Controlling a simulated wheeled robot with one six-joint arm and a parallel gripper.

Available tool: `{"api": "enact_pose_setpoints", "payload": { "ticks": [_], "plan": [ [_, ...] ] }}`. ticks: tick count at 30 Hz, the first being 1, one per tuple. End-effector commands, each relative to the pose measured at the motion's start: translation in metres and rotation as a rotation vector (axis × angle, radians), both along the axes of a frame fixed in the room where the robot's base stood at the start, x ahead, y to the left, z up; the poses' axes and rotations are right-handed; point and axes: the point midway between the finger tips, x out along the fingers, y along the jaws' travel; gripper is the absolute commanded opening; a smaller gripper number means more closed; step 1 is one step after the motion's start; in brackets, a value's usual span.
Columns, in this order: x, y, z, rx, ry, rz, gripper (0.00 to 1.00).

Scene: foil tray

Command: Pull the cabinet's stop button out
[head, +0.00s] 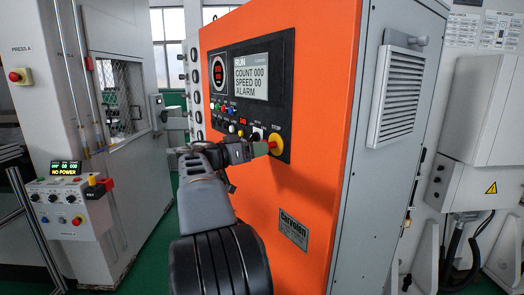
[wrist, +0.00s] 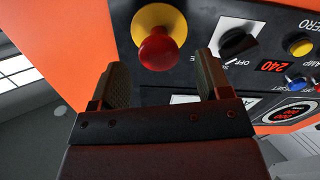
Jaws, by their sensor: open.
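The orange cabinet (head: 308,185) carries a black control panel with the stop button (head: 274,146), a red knob on a yellow base, at its lower right. In the wrist view the stop button (wrist: 158,48) shows near the top, roughly centred between the finger directions. My gripper (head: 258,150) is just left of the button in the head view. The wrist view shows my gripper (wrist: 162,68) open, one finger on each side and nothing held. The red knob appears just beyond the fingertips; I cannot tell the exact gap.
A black rotary switch (wrist: 238,43) sits close to the right finger in the wrist view. The panel's screen (head: 251,77) reads RUN, COUNT 000, SPEED 00, ALARM. At the left stand a control box (head: 66,192) showing NO POWER and another red button (head: 16,76).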

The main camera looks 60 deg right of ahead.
Motion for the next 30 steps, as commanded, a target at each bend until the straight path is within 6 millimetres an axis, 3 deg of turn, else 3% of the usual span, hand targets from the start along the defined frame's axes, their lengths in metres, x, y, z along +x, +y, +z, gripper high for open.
{"api": "enact_pose_setpoints", "payload": {
  "ticks": [6,15,30],
  "plan": [
    [0.022,0.042,-0.003,-0.001,-0.001,0.005,0.71],
    [0.041,0.081,-0.001,0.000,0.000,0.003,0.71],
    [0.046,0.092,0.000,0.000,0.000,0.000,0.71]
  ]
}}
